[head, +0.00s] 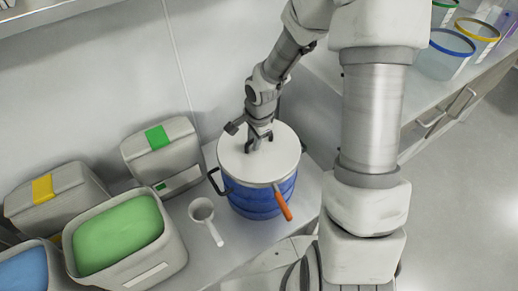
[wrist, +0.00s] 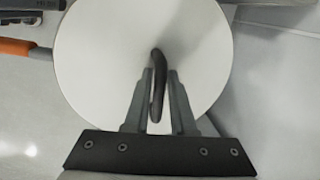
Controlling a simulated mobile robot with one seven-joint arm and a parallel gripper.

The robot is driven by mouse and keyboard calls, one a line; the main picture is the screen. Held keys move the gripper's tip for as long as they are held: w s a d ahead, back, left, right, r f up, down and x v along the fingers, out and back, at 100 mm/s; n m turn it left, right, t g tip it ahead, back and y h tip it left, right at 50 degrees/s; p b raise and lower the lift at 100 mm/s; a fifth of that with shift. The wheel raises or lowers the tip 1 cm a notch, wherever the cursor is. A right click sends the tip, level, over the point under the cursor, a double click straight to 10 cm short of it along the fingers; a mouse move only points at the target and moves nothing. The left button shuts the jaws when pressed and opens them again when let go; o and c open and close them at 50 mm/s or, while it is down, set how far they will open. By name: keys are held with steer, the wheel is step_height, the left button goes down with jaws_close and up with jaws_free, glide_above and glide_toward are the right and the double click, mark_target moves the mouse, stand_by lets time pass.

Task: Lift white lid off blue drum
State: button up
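The blue drum (head: 262,203) stands upright on the bench, with the round white lid (head: 279,167) on its top. The lid also fills much of the wrist view (wrist: 98,60). A dark, curved handle (wrist: 158,85) rises from the lid's middle. My gripper (head: 259,148) is over the lid from above. In the wrist view its two fingers (wrist: 161,78) stand on either side of the handle, close to it. Whether both fingers press on the handle cannot be made out. An orange lever (head: 283,203) sticks out at the drum's front rim.
A white scoop (head: 206,220) lies left of the drum. A tub of green material (head: 157,260) and closed grey bins (head: 160,150) stand further left. The wall is close behind the drum. Clear, colour-rimmed containers (head: 443,62) stand on the counter at the upper right.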

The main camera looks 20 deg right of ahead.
steer(key=shift+f, duration=0.1)
steer(key=shift+c, duration=0.2)
jaws_close()
